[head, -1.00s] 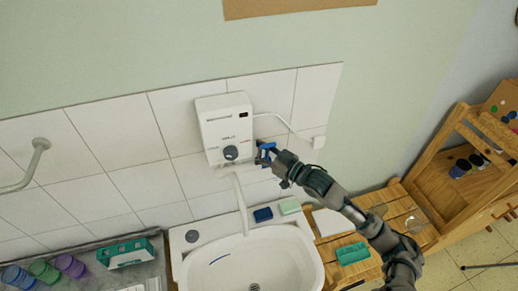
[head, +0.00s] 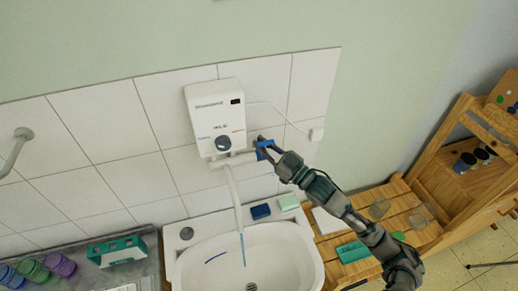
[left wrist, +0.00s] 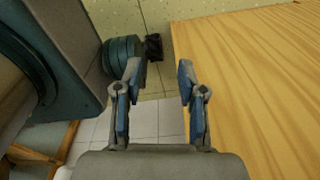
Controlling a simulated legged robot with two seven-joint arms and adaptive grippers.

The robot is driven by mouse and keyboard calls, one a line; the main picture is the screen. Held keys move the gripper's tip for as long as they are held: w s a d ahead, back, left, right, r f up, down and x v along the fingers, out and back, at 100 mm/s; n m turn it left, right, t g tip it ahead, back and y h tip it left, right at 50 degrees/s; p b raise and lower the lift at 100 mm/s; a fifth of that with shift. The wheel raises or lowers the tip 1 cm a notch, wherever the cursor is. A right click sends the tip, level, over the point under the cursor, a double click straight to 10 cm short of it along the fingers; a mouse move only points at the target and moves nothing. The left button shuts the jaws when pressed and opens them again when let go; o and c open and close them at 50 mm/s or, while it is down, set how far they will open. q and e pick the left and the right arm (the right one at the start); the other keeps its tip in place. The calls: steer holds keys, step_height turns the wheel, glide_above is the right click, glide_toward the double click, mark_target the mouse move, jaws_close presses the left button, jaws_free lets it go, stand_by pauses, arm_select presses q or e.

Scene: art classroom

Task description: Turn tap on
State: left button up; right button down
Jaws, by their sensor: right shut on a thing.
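A white water heater (head: 216,112) with a dark knob (head: 223,143) is fixed to the tiled wall. A white tap body (head: 232,160) sits under it, and its long spout (head: 234,200) hangs down over the white sink (head: 190,268). A thin blue streak (head: 243,250), which looks like water, runs down from the spout's tip. My right gripper (head: 264,149) is shut at the right end of the tap, its fingers hiding the tap handle. My left gripper (left wrist: 160,75) is open and empty in the left wrist view, beside a wooden surface (left wrist: 250,80).
A blue sponge (head: 260,211) and a pale green block (head: 288,202) lie on the sink's back rim. Coloured cups (head: 60,264) and a green box (head: 117,250) stand at left. A wooden bench (head: 395,208) and shelf (head: 450,180) stand at right.

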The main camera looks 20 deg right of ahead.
arm_select(q)
steer(key=shift+f, duration=0.2)
arm_select(e)
steer(key=shift+f, duration=0.15)
steer(key=c, duration=1.2)
jaws_free()
steer(key=shift+d, duration=0.15)
arm_select(q)
steer(key=shift+d+r, duration=0.1)
steer(key=shift+d, duration=0.15)
arm_select(e)
steer(key=shift+w+d, duration=0.1)
steer(key=shift+d, duration=0.1)
steer(key=shift+d, duration=0.1)
steer(key=v, duration=1.2)
steer(key=shift+f, duration=0.2)
arm_select(q)
steer(key=shift+a, duration=0.1)
